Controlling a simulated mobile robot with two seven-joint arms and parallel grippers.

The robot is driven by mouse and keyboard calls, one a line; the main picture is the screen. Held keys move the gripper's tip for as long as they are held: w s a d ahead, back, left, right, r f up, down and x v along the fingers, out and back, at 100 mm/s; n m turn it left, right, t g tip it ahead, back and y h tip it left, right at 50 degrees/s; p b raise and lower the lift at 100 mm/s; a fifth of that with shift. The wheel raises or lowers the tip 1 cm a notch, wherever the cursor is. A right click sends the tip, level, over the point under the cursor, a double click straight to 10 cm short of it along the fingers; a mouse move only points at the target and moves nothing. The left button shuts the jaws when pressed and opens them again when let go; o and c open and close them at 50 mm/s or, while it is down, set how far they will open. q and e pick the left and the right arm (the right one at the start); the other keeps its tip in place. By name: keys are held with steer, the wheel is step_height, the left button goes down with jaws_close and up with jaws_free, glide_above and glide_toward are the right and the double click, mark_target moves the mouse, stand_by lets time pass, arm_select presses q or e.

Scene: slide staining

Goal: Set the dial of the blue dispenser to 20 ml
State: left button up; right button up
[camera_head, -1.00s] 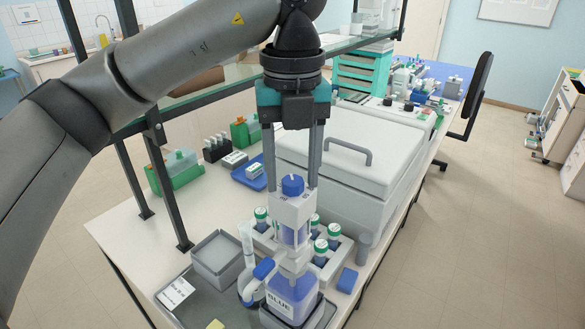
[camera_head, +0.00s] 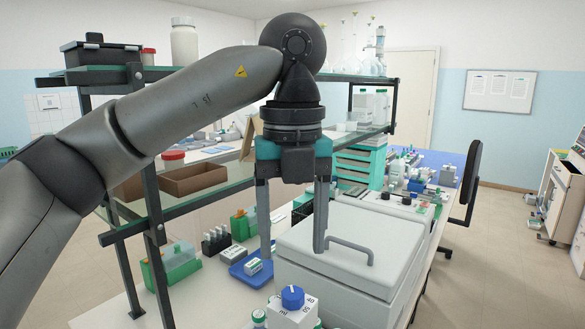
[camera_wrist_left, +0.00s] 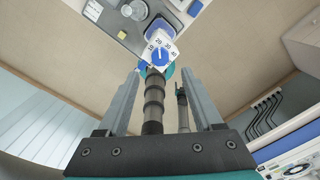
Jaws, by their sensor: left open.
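The blue dispenser's dial (camera_head: 292,297) is a round blue knob on a white, number-marked head (camera_head: 293,314) at the bottom edge of the head view. The rest of the dispenser is cut off there. In the left wrist view the dial (camera_wrist_left: 159,56) shows from above on its white head, with numbers around it and a pale pointer line. I cannot tell surely which number it points to. My left gripper (camera_head: 293,250) is open and empty above the dial, pointing down, with its fingers apart from it. My right gripper is not in view.
A large white lidded box (camera_head: 350,252) with a grey handle stands just behind and right of the dispenser. A green-capped bottle (camera_head: 259,318) is close at its left. A blue tray (camera_head: 245,272) lies farther left. A dark-framed glass shelf (camera_head: 190,205) stands left of the arm.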

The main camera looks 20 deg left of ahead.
arm_select(q)
step_height(320, 180, up, 8)
steer(key=p, duration=0.1)
steer(key=shift+p, duration=0.3)
steer(key=shift+f, duration=0.1)
